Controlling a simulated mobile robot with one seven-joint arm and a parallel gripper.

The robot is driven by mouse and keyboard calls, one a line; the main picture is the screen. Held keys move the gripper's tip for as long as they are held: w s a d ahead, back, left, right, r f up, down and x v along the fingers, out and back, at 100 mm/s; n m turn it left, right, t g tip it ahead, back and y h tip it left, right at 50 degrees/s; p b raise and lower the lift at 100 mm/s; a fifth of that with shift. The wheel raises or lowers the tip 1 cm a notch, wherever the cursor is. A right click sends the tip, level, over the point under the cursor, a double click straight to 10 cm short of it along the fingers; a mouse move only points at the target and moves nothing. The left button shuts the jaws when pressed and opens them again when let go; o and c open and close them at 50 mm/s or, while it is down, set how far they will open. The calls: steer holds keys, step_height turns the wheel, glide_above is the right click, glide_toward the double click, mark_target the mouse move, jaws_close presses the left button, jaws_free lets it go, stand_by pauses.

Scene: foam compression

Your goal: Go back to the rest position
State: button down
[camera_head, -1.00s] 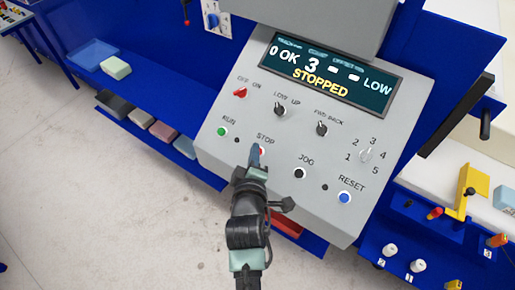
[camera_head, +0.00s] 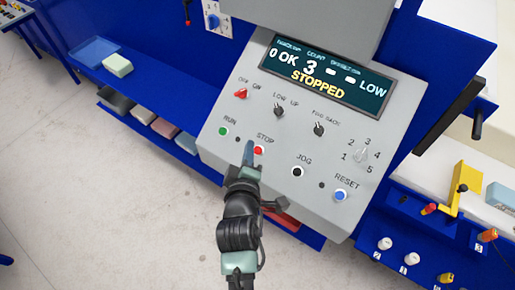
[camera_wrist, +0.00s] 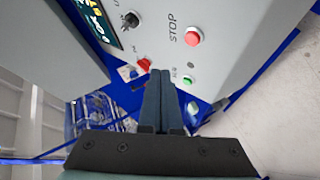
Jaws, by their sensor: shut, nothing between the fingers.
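My gripper (camera_head: 248,153) is shut and empty, with its fingertips just left of the red STOP button (camera_head: 258,150) in the head view. In the wrist view the two fingers of my gripper (camera_wrist: 161,75) lie together, and the STOP button (camera_wrist: 193,37) is above and right of their tips, apart from them. The grey control panel (camera_head: 270,180) carries a display (camera_head: 325,75) that reads "0 OK 3", "LOW" and "STOPPED". The green RUN button (camera_head: 222,131) is left of my fingertips.
The panel also has a black JOG button (camera_head: 297,171), a blue RESET button (camera_head: 340,195) and several knobs. A blue shelf (camera_head: 150,95) holds a pale green block (camera_head: 118,65) at left. A yellow bracket (camera_head: 459,190) stands at right. Open floor (camera_head: 100,200) lies at lower left.

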stand_by(0.3)
step_height(320, 180, up, 29)
steer(key=w+d+m+t+b, duration=0.1)
steer(key=w+m+t+b, duration=0.1)
steer(key=m+t+b, duration=0.4)
steer(key=s+r+m+t+b, duration=0.1)
steer(key=s+r+m+t, duration=0.2)
steer(key=s+r, duration=0.4)
steer(key=s+r+m+t+y+b, duration=0.1)
steer(key=s+r+m+t+b, duration=0.1)
steer(key=s+r, duration=0.5)
step_height(320, 180, up, 6)
steer(key=shift+s+a+f+m+t+y, duration=0.1)
steer(key=shift+s+a+m+t+y, duration=0.2)
steer(key=shift+s+a+m+t, duration=0.5)
steer(key=shift+w+d, duration=0.35)
steer(key=shift+w, duration=0.05)
